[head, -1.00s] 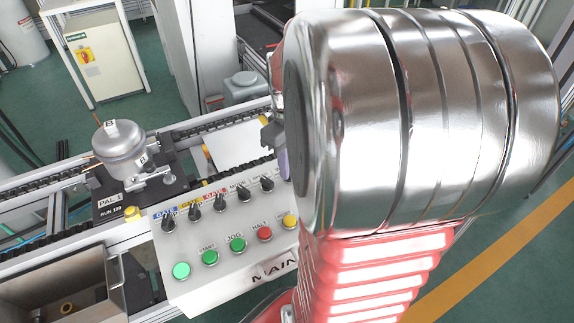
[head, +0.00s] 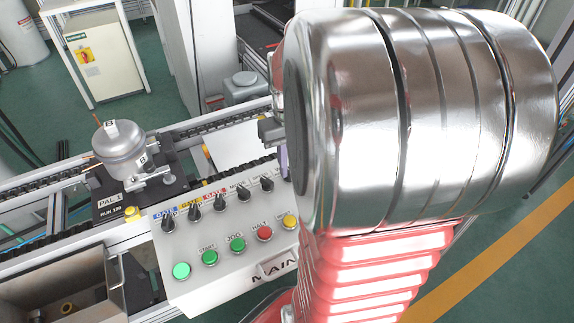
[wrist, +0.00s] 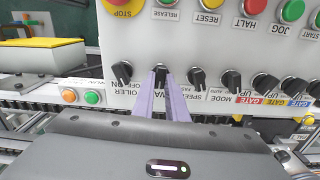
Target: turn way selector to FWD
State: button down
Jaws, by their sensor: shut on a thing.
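The way selector (wrist: 161,74) is a small black knob on the light grey control panel, which appears upside down in the wrist view. Its label is partly hidden by my fingers, with only "WA" readable. My gripper (wrist: 162,80) has its two purple fingers shut on this knob, one on each side. The knob's exact pointing direction and its position marks are hidden. In the head view my arm covers the selector, and only a purple sliver of my gripper (head: 284,160) shows at the panel's right part.
Neighbouring black knobs, the oiler (wrist: 122,73) and speed (wrist: 197,78) selectors, sit close on both sides. A red stop button (wrist: 124,3) and several coloured push buttons share the panel (head: 215,284). A compressor (head: 122,152) stands on a pallet at the left.

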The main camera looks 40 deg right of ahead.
jog(key=m, duration=0.3)
jog(key=shift+m, duration=0.3)
dwell(0.3)
jog(key=c, duration=1.8)
grip_release()
jog(key=shift+o, duration=0.2)
jog(key=shift+r, duration=0.1)
notch_tip(320, 180, up, 14)
jog(key=shift+f, duration=0.2)
